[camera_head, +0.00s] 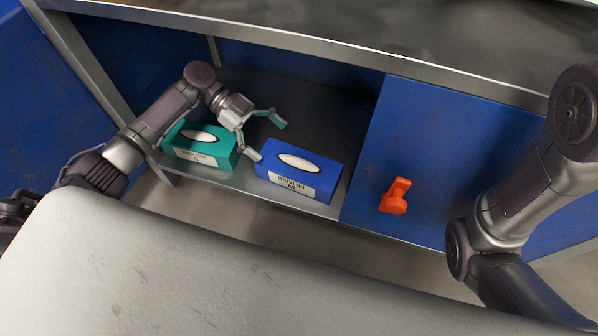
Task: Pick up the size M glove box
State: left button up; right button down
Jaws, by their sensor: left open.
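Two glove boxes rest on the low shelf of the blue cabinet. A teal box (201,146) is on the left and a blue box (297,171) is on the right, each with a white oval opening and a white label. My right gripper is out of view.
A blue cabinet door (430,150) with an orange handle (395,196) closes off the space right of the boxes. The metal worktop edge (300,42) runs above the shelf opening. The dark shelf (328,118) behind the boxes is clear.

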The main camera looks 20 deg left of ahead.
aim_at(298, 163)
pick_arm(q)
jog(key=b+x, duration=0.1)
jog(key=x, duration=0.2)
jog(key=shift+d+f, duration=0.1)
jog(key=shift+d, duration=0.1)
jog(key=b+x, duration=0.2)
jog(key=x, duration=0.3)
jog(key=shift+f, duration=0.1)
jog(key=shift+s+d, duration=0.1)
jog(key=shift+d, duration=0.15)
jog(key=c, duration=1.2)
jog(key=shift+c, duration=0.3)
